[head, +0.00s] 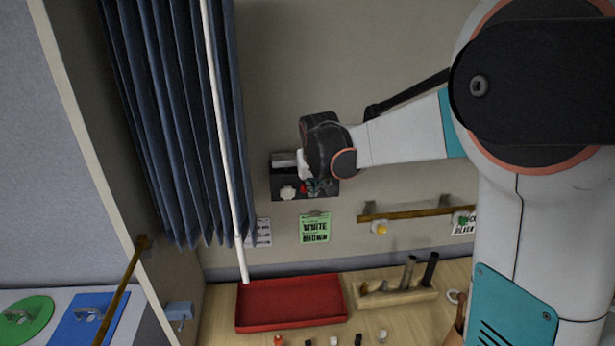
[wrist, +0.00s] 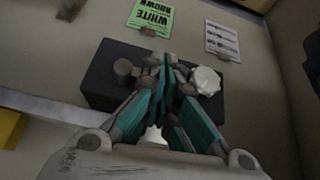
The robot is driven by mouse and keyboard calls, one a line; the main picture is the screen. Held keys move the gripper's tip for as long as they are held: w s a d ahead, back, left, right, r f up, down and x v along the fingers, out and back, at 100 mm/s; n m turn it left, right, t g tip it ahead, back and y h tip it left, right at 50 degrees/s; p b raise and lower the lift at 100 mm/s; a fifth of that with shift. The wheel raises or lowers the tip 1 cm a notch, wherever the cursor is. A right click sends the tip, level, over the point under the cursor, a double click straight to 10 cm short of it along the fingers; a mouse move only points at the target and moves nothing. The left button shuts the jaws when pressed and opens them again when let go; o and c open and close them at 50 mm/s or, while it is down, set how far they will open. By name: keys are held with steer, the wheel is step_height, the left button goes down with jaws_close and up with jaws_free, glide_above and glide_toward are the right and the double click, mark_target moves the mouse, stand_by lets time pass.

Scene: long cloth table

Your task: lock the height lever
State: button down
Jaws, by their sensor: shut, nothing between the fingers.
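A dark box (head: 262,183) is fixed to the wall and also shows in the wrist view (wrist: 100,82). It carries a white lobed knob (head: 288,193), seen at right in the wrist view (wrist: 206,80), and a grey round knob (wrist: 123,67) at left there. A grey bar-like part (head: 284,160) shows at the box's upper left in the head view. I cannot tell which part is the height lever. My gripper (wrist: 165,62) is shut and empty, its fingertips in front of the box between the two knobs. Contact is unclear. My gripper (head: 318,187) hides the box's right part.
A blue curtain (head: 165,110) and white rod (head: 222,130) hang left of the box. A green card (head: 315,228) is below it, and a brass rail (head: 405,213) is at right. A red tray (head: 290,300) and a wooden block with pegs (head: 395,298) stand on the table below.

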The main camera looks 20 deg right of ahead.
steer(key=shift+w+d+f, duration=0.1)
steer(key=shift+w+f, duration=0.1)
steer(key=shift+f, duration=0.15)
